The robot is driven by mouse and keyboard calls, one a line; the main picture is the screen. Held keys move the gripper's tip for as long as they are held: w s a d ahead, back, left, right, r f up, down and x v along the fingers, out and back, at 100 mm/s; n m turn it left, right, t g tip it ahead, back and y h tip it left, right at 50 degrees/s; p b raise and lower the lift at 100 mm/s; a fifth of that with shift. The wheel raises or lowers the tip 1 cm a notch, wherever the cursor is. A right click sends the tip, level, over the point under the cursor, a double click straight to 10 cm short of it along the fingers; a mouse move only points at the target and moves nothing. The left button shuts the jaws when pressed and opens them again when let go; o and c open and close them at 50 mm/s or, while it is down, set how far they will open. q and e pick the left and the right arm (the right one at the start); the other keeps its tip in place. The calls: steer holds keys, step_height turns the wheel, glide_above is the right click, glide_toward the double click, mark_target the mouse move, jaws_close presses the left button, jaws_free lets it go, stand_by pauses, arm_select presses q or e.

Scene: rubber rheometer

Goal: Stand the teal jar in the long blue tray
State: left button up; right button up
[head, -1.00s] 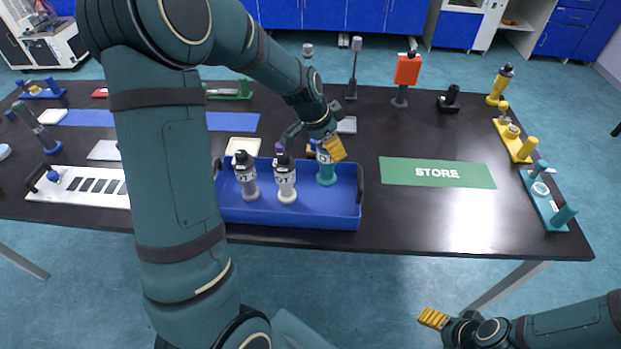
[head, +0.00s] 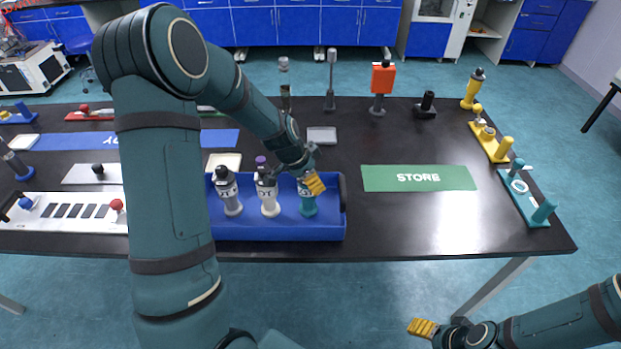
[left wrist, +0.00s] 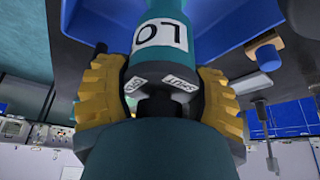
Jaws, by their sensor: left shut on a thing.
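The teal jar (head: 308,207) is upright inside the right part of the long blue tray (head: 270,232). My left gripper (head: 314,183) is shut on the jar's upper part. In the left wrist view the jar (left wrist: 163,36) shows its white label between the yellow fingers of my left gripper (left wrist: 155,95). The jar's top is hidden by the fingers in the head view, and I cannot tell whether its base touches the tray floor. My right gripper (head: 423,328) is in front of the table's front edge, away from the tray; its fingers are too small to read.
A grey jar (head: 230,192) and a white jar (head: 268,193) stand in the tray left of the teal jar. A purple-topped thing (head: 260,161) is behind them.

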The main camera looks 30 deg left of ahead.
arm_select(q)
steer(key=o, duration=1.4)
steer(key=shift+f, duration=0.1)
steer(key=shift+r, duration=0.25)
steer(key=p+v, duration=0.1)
steer(key=v, duration=1)
steer(key=shift+r+p, duration=0.35)
steer(key=shift+r, duration=0.05)
steer(key=shift+s+a, duration=0.1)
